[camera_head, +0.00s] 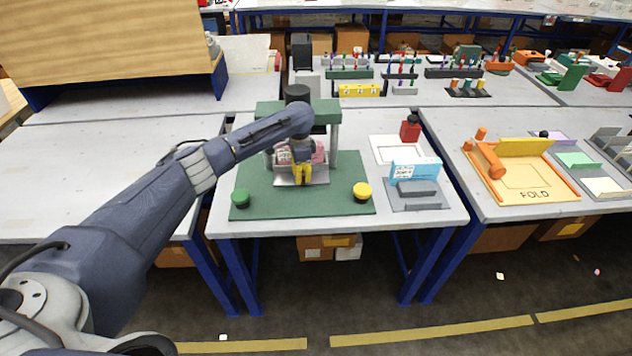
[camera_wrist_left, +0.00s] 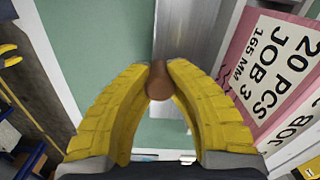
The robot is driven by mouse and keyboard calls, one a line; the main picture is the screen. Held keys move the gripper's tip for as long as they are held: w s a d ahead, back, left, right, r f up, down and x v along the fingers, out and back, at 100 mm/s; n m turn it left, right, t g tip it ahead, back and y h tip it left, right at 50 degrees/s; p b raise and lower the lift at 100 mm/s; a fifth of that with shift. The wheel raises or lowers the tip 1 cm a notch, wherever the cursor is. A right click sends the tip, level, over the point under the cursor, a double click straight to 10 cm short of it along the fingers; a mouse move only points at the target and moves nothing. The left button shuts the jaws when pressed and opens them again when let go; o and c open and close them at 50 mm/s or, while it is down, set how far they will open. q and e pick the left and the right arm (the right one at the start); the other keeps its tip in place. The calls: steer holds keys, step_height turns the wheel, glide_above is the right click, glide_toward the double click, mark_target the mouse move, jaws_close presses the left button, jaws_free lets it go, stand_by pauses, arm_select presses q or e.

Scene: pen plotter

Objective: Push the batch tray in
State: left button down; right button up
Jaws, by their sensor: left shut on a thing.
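My left gripper (camera_head: 302,174) reaches down in front of the green-topped machine (camera_head: 268,109). Its yellow fingers are shut on a small brown knob (camera_wrist_left: 160,82), which shows between the fingertips in the left wrist view. A pale grey metal tray (camera_head: 285,181) lies low at the machine's opening, partly hidden by the gripper. Its grey metal surface also shows beyond the knob in the wrist view (camera_wrist_left: 188,35). A pink box (camera_head: 318,155) with printed job labels stands between the machine's posts and is also in the wrist view (camera_wrist_left: 262,75). My right gripper is not in view.
The green base plate (camera_head: 262,202) carries a green button (camera_head: 240,197) at left and a yellow button (camera_head: 361,191) at right. The table's front edge is close.

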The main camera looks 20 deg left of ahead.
arm_select(q)
steer(key=shift+w+a+r, duration=0.15)
steer(key=shift+w, duration=0.15)
steer(key=c, duration=1.4)
jaws_free()
steer(key=shift+w, duration=0.15)
steer(key=shift+o, duration=0.2)
